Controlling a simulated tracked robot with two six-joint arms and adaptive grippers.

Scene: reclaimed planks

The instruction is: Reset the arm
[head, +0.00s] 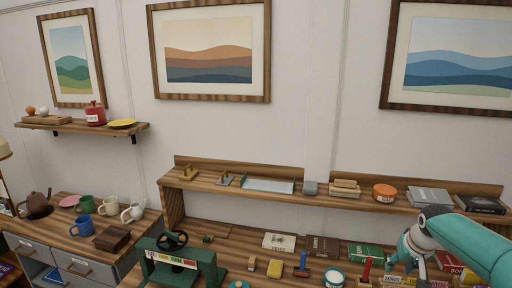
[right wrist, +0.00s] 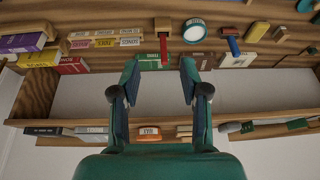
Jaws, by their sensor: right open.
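My right arm (head: 470,240) comes into the head view from the lower right, over the desk's right part. Its gripper (head: 408,260) hangs in front of the raised shelf, partly hidden by its own wrist. In the right wrist view the gripper (right wrist: 160,68) is open, its two dark-padded fingers wide apart with nothing between them. Beyond the fingertips are a green book (right wrist: 150,64) and a red-handled tool (right wrist: 163,45) on the desk. My left gripper shows in neither view.
The raised shelf (head: 235,197) holds a glass tray (head: 268,186), an orange tin (head: 384,193) and books. On the desk are a green device with a wheel (head: 172,262), a yellow block (head: 275,268) and several books. Mugs stand on the left cabinet (head: 60,240).

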